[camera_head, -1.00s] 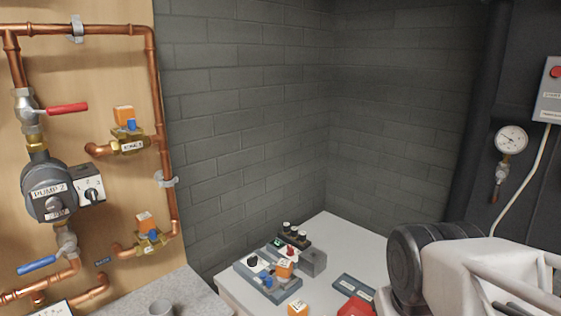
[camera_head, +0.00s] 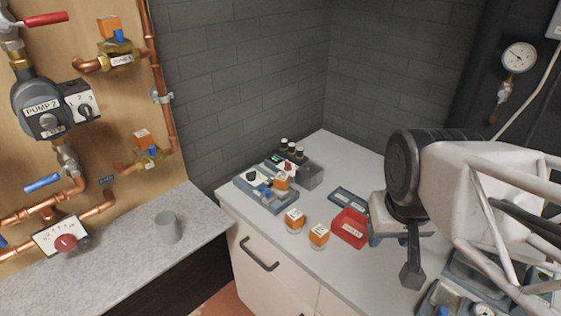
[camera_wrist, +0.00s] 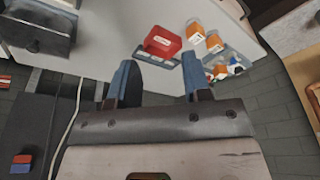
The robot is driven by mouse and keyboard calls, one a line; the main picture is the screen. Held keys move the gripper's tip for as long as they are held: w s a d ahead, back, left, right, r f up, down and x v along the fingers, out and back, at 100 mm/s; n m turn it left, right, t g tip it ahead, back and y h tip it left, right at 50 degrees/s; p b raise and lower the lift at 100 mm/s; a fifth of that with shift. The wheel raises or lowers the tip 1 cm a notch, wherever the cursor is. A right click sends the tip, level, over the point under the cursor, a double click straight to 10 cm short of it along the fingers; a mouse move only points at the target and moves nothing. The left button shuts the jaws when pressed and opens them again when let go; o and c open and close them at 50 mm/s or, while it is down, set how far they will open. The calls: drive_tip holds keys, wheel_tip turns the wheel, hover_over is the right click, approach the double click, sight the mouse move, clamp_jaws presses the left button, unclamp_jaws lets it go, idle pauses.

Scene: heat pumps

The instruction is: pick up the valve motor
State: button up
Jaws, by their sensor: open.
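Two loose orange valve motors stand on the light worktop, a left one (camera_head: 294,218) and a right one (camera_head: 319,234). Both also show at the top of the wrist view, one (camera_wrist: 194,31) beside the other (camera_wrist: 214,43). Another orange motor (camera_head: 282,182) sits on the grey board at the back. Orange motors are also on the pipe valves, an upper one (camera_head: 109,27) and a lower one (camera_head: 142,137). My gripper (camera_head: 411,275) hangs to the right of the loose motors, apart from them. In the wrist view its blue-grey fingers (camera_wrist: 159,80) are open and empty.
A red labelled box (camera_head: 350,228) and a dark flat tray (camera_head: 348,200) lie between the loose motors and my gripper. A grey cup (camera_head: 168,227) stands on the left counter. More equipment (camera_head: 445,300) lies at the lower right. Clear worktop shows before the wall.

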idle(0.4)
drive_tip(key=shift+o, duration=1.2)
